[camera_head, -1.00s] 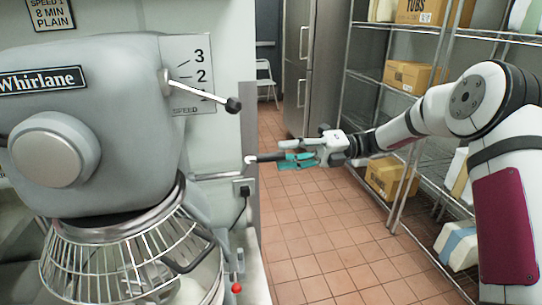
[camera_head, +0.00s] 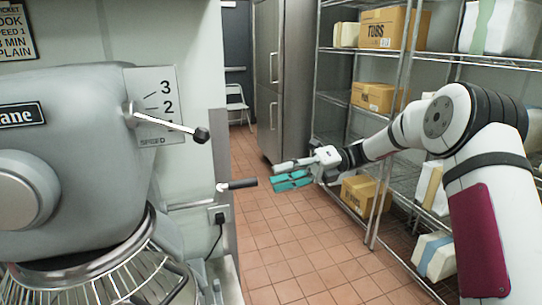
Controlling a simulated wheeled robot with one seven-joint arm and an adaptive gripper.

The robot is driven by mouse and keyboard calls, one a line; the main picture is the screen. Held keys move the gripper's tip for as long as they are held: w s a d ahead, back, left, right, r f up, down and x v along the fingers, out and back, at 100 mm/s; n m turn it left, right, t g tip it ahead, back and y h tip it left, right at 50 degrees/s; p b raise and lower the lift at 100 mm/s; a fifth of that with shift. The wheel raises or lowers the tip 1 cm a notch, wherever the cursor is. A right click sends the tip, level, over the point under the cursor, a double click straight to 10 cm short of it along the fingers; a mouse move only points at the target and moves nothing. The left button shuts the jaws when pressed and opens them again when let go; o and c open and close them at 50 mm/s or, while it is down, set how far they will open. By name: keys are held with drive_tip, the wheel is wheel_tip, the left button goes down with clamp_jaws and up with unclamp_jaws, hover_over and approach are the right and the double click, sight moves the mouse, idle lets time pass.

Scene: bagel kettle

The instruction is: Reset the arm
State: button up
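My gripper (camera_head: 292,182) is in the middle of the head view, at the end of my arm, which reaches in from the right. Its teal finger pads stand apart with a gap between them, and nothing is held. It hangs in free air over the tiled floor. A lever with a black handle (camera_head: 240,184) is just left of the gripper, and a small gap shows between them.
A large grey Whirlane mixer (camera_head: 75,160) with a wire bowl guard (camera_head: 105,285) fills the left. Its speed lever (camera_head: 170,123) sticks out to the right. A wire shelf with boxes (camera_head: 375,97) stands behind my arm. The tiled floor (camera_head: 285,245) is clear.

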drive_tip(key=s+d+r+n+t+h, duration=0.1)
drive_tip(key=s+r+n+t+h, duration=0.25)
drive_tip(key=s+n+h, duration=0.9)
drive_tip(key=s+d+n+t+h, duration=0.1)
drive_tip(key=s+d+n+t, duration=0.1)
drive_tip(key=s+d+n, duration=0.2)
drive_tip(key=s+d+n+t+h+p, duration=0.1)
drive_tip(key=s+d+n, duration=0.3)
drive_tip(key=s, duration=0.7)
drive_tip(key=s+d+n+t+h, duration=0.1)
drive_tip(key=s+d+n+t, duration=0.1)
drive_tip(key=s+d+n, duration=0.2)
drive_tip(key=s+f+n, duration=0.1)
drive_tip(key=s+n, duration=0.2)
drive_tip(key=shift+s+d+t+h, duration=0.15)
drive_tip(key=shift+s+t+h, duration=0.2)
